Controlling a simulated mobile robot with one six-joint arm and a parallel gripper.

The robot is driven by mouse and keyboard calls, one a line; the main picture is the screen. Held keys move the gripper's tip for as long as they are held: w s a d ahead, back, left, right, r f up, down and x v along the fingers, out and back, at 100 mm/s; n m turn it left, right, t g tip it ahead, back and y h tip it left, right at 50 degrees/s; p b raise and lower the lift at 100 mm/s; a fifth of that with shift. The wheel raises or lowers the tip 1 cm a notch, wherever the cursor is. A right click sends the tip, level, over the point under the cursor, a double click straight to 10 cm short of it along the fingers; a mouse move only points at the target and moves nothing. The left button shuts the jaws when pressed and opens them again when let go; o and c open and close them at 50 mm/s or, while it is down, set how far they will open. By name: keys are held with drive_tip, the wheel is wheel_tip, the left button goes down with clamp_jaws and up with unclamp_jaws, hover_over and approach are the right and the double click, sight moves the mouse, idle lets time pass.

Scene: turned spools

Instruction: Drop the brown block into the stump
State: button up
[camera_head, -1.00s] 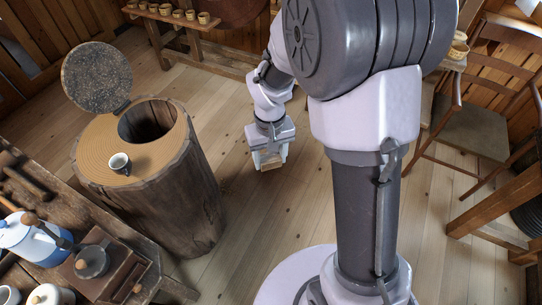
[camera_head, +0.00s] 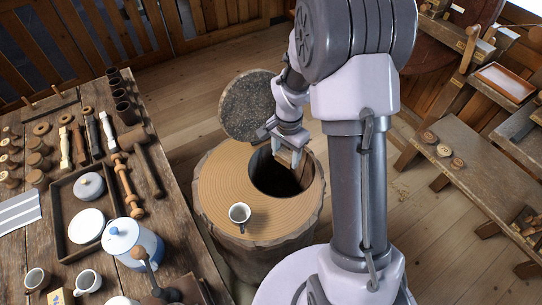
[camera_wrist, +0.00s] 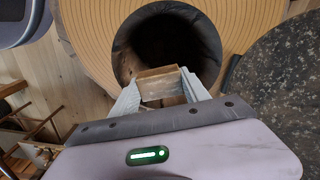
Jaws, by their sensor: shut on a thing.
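The stump (camera_head: 225,192) stands in the middle of the head view, with a tan ridged top and a dark round hole (camera_head: 268,178). Its speckled grey lid (camera_head: 246,105) is tilted up behind the hole. My gripper (camera_head: 286,147) is over the hole's far right side. It is shut on the brown block (camera_head: 289,155). In the wrist view the block (camera_wrist: 160,84) sits between the two pale fingers, with the dark hole (camera_wrist: 165,42) below and beyond it. The hole's bottom is in shadow.
A crowded workbench at left holds a blue-white kettle (camera_head: 130,243), a tray (camera_head: 62,208), a mallet (camera_head: 140,150) and several spools. Low benches (camera_head: 470,160) stand at right. Plank floor (camera_head: 180,110) is clear behind the stump.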

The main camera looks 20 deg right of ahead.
sight(288, 164)
drive_tip(key=shift+w+d+m, duration=0.3)
drive_tip(key=shift+d+m, duration=0.15)
drive_tip(key=shift+m, duration=0.15)
drive_tip(key=shift+d+f+m, duration=0.1)
drive_tip(key=shift+m, duration=0.2)
wheel_tip(288, 164, down, 6)
drive_tip(key=b, duration=0.4)
drive_tip(key=o, duration=1.4)
wheel_tip(288, 164, up, 18)
drive_tip(key=p, duration=0.5)
drive_tip(key=shift+f+p, duration=0.2)
drive_tip(key=shift+p, duration=0.15)
